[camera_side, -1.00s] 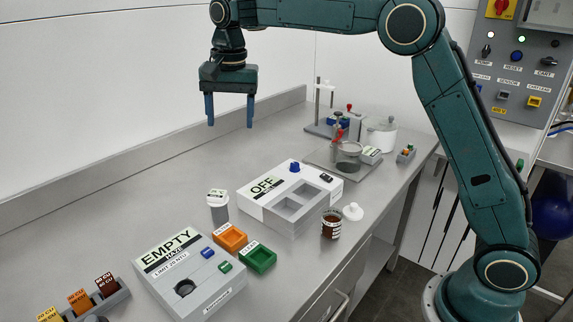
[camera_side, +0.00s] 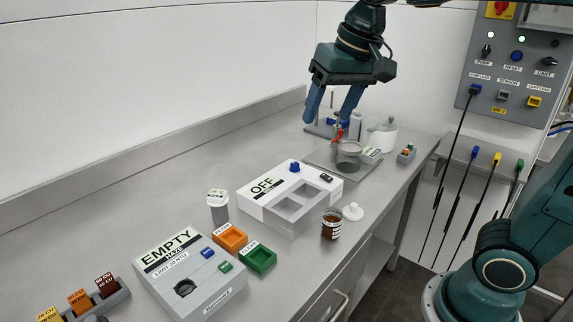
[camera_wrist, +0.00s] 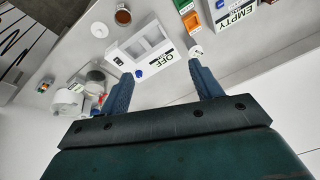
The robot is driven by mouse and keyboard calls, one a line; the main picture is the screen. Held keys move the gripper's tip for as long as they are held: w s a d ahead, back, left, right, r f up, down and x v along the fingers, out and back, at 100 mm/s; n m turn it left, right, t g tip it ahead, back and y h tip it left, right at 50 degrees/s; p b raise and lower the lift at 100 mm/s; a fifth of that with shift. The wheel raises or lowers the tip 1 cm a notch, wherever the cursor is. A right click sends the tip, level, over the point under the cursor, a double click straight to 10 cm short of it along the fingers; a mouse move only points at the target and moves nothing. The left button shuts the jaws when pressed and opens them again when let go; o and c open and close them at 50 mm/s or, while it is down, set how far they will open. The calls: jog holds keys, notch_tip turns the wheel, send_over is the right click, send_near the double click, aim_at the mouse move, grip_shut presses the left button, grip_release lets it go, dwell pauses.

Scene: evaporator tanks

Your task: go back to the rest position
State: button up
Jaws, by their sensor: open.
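My gripper (camera_side: 334,112) is open and empty, with its two blue fingers pointing down above the far part of the bench, in front of the glassware there. In the wrist view my gripper (camera_wrist: 160,88) shows its fingers spread apart with nothing between them but the bench and the white OFF box beyond. The white OFF box (camera_side: 257,207) stands on the bench below and to the left of my gripper. It also shows in the wrist view (camera_wrist: 128,52).
The EMPTY haze box (camera_side: 205,300), an orange tray (camera_side: 230,237), a green tray (camera_side: 261,259), a capped white-and-grey vial (camera_side: 218,207) and a brown jar (camera_side: 331,227) stand on the bench. The control panel (camera_side: 520,70) is at right.

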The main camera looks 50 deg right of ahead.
jog(key=s+f+n+t, duration=0.1)
jog(key=s+f+n, duration=0.1)
jog(key=s, duration=0.5)
jog(key=s+d+f+n, duration=0.1)
jog(key=s+f+n, duration=0.1)
jog(key=s+f, duration=0.3)
jog(key=s, duration=0.2)
jog(key=shift+s+d+f+t, duration=0.25)
jog(key=shift+s+t, duration=0.05)
jog(key=shift+t, duration=0.1)
